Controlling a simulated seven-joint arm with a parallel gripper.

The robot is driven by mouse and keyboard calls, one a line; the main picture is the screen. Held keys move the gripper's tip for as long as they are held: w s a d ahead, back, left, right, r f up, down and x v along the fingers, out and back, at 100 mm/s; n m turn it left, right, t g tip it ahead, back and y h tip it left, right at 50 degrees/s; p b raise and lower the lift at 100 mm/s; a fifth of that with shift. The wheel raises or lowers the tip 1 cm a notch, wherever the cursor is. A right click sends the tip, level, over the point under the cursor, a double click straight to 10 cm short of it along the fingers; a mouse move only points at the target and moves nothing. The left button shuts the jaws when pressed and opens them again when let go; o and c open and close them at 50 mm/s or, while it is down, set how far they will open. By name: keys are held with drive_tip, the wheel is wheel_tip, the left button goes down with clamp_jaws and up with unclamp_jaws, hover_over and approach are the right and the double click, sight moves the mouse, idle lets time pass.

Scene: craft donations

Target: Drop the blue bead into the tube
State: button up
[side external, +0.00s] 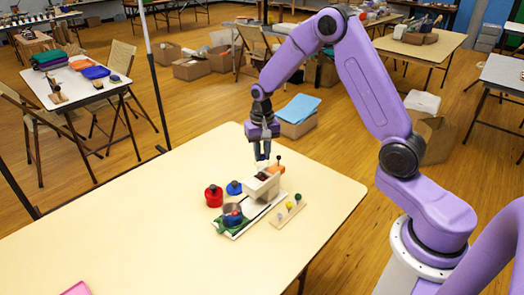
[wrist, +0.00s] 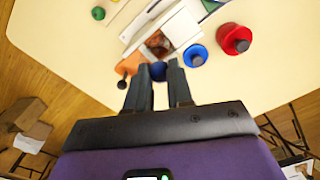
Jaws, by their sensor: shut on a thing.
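My gripper (side external: 262,158) is shut on the blue bead (wrist: 158,71); in the wrist view the bead shows between the fingertips (wrist: 160,74). It is held above the table, close over a white box-like piece (side external: 262,187) with a dark brownish opening, which the wrist view also shows (wrist: 140,40) just beyond the fingertips. A grey round piece (side external: 232,209) with blue and red below it stands at the near end of the white and green base (side external: 250,219). I cannot tell for certain which piece is the tube.
A red knobbed piece (side external: 213,197) and a blue one (side external: 234,188) stand left of the box. An orange part (side external: 275,169) with a dark knob is at its far end. A pale strip (side external: 277,220) with several small balls lies right. The table's left part is mostly clear.

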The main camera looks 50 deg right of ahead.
drive_tip(key=shift+f, duration=0.35)
drive_tip(key=o, duration=0.9)
drive_tip(key=shift+r, duration=0.1)
drive_tip(key=shift+r, duration=3.7)
